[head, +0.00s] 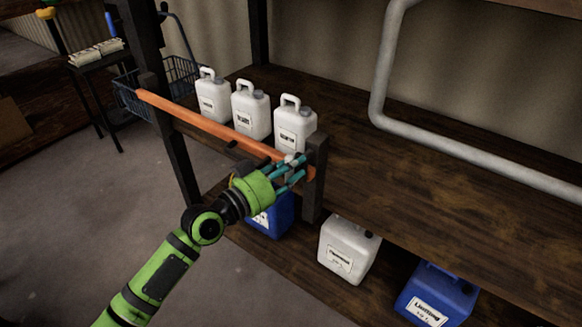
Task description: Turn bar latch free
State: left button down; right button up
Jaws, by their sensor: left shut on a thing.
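An orange bar (205,124) runs across the front of a dark wooden shelf, from the left post to a short dark post (314,188) on the right. My left gripper (292,170) is at the bar's right end, beside the short post. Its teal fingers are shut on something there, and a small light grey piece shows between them. The fingers hide most of the latch, so I cannot tell its exact position. My right gripper is not in view.
Three white jugs (251,109) stand on the shelf behind the bar. A blue jug (279,215), a white jug (346,250) and another blue jug (436,296) stand on the lower shelf. A grey pipe (381,75) bends above the shelf. A wire basket (130,97) hangs at the left. The floor at left is clear.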

pick_arm(q)
jog(key=n+b, duration=0.2)
jog(key=n, duration=0.1)
jog(key=shift+w+a+f, duration=0.1)
jog(key=shift+a, duration=0.05)
jog(key=shift+w+a+n+t+b, duration=0.1)
jog(key=shift+n+t+b, duration=0.4)
jog(key=shift+n, duration=0.6)
jog(key=n, duration=0.3)
jog(key=shift+w+a+t+h, duration=0.1)
jog(key=shift+a+t+h, duration=0.05)
jog(key=shift+t+h, duration=0.15)
jog(key=n, duration=0.2)
jog(key=n+t, duration=0.1)
jog(key=n, duration=0.2)
jog(key=shift+w+a, duration=0.15)
jog(key=shift+a, duration=0.05)
jog(key=n, duration=0.2)
jog(key=n+t+y, duration=0.1)
jog(key=n, duration=0.1)
jog(key=n+y+p, duration=0.1)
jog(key=n, duration=0.1)
jog(key=shift+w+a+f+n+t, duration=0.1)
jog(key=shift+a+f+n+t, duration=0.1)
jog(key=shift+f+n+t, duration=0.15)
jog(key=shift+n, duration=0.25)
